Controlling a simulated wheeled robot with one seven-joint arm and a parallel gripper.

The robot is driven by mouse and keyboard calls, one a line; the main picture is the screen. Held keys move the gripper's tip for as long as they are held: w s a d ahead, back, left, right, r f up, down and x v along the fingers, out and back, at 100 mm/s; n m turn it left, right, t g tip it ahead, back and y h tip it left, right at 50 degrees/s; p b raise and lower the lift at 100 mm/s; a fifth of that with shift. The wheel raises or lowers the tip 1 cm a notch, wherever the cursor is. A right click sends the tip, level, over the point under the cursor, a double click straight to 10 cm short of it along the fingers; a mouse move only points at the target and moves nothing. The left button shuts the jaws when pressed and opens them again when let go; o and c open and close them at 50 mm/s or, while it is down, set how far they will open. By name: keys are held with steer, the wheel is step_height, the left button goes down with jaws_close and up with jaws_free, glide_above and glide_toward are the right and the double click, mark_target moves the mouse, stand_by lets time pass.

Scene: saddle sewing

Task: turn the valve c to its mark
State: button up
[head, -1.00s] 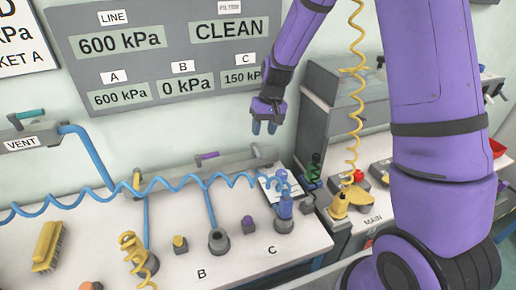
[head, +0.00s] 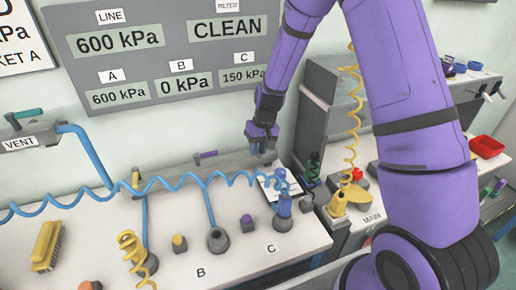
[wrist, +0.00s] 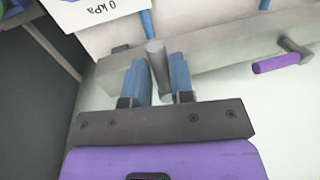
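The valve bar (head: 232,170) runs along the back of the bench, against the wall. In the wrist view, a grey cylindrical handle (wrist: 155,55) stands out from this bar; by its place near the right end, I take it for valve c. My gripper (head: 260,148) is at the bar's right end and hides this handle in the head view. In the wrist view, the blue fingers of my gripper (wrist: 160,75) are apart, one on each side of the handle. I cannot tell whether they touch it. The valve's mark is not clearly visible.
A purple-handled lever (head: 207,155) sits farther left on the bar, and a yellow one (head: 136,180) beyond it. A coiled blue hose (head: 150,187) hangs in front of the bar. The wall panel (head: 165,45) reads C 150 kPa. A grey cabinet (head: 318,85) stands at right.

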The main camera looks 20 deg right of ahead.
jaws_close()
steer(key=shift+d, duration=0.1)
steer(key=shift+w+d+n+g+h, duration=0.15)
steer(key=shift+w+d+n+g, duration=0.3)
steer(key=shift+n, duration=1.5)
steer(key=shift+w+d+n+g+h, duration=0.3)
steer(key=shift+d+n, duration=0.5)
steer(key=shift+n, duration=1.2)
steer(key=shift+w+d+n+g+h, duration=0.15)
steer(key=shift+w+d+n, duration=0.45)
steer(key=shift+n, duration=1.35)
steer(key=shift+o, duration=2.3)
jaws_free()
